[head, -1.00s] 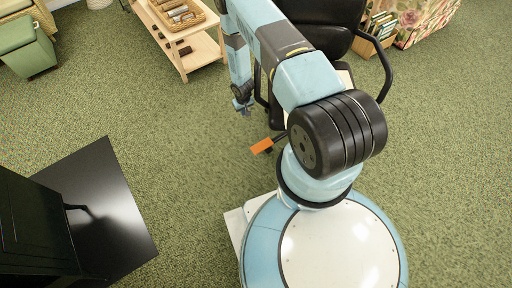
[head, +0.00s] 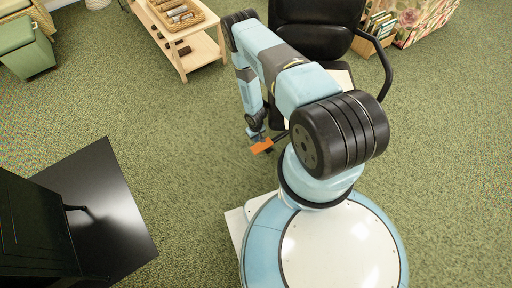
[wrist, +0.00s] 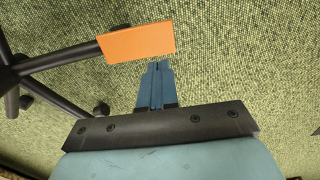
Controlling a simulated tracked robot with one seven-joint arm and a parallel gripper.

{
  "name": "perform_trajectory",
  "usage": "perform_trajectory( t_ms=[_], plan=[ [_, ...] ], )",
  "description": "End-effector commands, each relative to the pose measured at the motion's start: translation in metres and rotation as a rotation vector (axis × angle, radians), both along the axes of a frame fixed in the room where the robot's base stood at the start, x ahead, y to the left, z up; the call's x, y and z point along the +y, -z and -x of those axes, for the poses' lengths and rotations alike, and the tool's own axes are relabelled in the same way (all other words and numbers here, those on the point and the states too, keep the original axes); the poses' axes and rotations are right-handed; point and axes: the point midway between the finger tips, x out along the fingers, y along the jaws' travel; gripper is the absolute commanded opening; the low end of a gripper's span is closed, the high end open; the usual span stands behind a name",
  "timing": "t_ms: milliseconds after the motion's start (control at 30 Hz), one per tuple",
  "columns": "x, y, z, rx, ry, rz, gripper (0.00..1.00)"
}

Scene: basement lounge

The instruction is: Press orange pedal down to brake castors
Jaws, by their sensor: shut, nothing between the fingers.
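The orange pedal (head: 261,146) is a flat orange plate on a dark bar near the foot of the black chair (head: 312,38). In the wrist view the pedal (wrist: 138,43) sits at the end of a black leg of the chair's base (wrist: 62,58). Dark castors (wrist: 101,109) show on that base. My gripper (wrist: 158,66) is shut and empty, with its fingertips just beside the pedal's lower right edge in the wrist view. In the head view my gripper (head: 259,134) appears right at the pedal. I cannot tell whether they touch.
A wooden shelf table (head: 190,52) with a basket (head: 178,14) stands at the upper left. A black cabinet (head: 35,228) on a dark mat (head: 112,190) is at the lower left. A green stool (head: 25,48) is at far left. Green carpet between them is clear.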

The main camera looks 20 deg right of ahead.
Motion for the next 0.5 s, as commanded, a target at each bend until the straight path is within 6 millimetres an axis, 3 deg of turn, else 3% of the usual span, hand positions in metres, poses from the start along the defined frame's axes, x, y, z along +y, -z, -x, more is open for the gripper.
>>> perform_trajectory(
  t_ms=[267,500],
  plan=[
    [0.0,0.004,0.0,0.001,0.001,0.0,0.0],
    [0.0,0.032,0.001,0.0,0.001,-0.001,0.0]
  ],
)
